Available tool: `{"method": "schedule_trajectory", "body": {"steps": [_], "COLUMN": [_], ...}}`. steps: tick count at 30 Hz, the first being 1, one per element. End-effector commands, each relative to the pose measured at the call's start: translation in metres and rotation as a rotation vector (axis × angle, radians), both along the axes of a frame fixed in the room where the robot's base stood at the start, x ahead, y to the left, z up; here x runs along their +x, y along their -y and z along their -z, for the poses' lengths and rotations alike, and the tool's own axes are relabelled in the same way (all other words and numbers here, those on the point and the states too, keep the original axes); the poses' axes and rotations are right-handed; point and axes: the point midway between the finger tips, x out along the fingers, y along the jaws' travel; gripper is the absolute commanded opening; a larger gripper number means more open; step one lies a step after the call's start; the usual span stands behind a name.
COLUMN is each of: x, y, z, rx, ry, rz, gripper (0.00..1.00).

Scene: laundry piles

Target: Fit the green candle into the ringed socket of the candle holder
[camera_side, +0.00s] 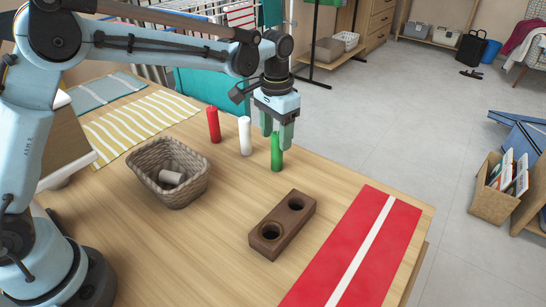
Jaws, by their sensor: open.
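The green candle (276,158) stands upright on the wooden table, at the right end of a row of candles. My gripper (277,134) points down over it, open, with its fingertips on either side of the candle's top. I cannot tell whether a finger touches it. The dark brown wooden candle holder (284,223) lies nearer the camera, to the right of the basket. It has two empty round sockets. The near socket (271,233) seems to have a paler ring around its rim; the far socket (296,204) looks plainer.
A white candle (245,137) and a red candle (213,125) stand left of the green one. A wicker basket (150,163) with rolled items sits at left. A red runner with a white stripe (399,230) lies at right. Table around the holder is clear.

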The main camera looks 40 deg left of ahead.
Motion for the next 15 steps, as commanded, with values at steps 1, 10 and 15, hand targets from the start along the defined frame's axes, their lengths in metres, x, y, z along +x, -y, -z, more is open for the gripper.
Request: {"method": "schedule_trajectory", "body": {"steps": [1,10,15], "x": [0.001,0.002,0.001], "y": [-0.001,-0.001,-0.001], "z": [0.008,0.041,0.043], "rx": [0.0,0.0,0.0], "ry": [0.0,0.001,0.001], "rz": [0.0,0.0,0.0], "gripper": [0.58,0.58,0.58]}}
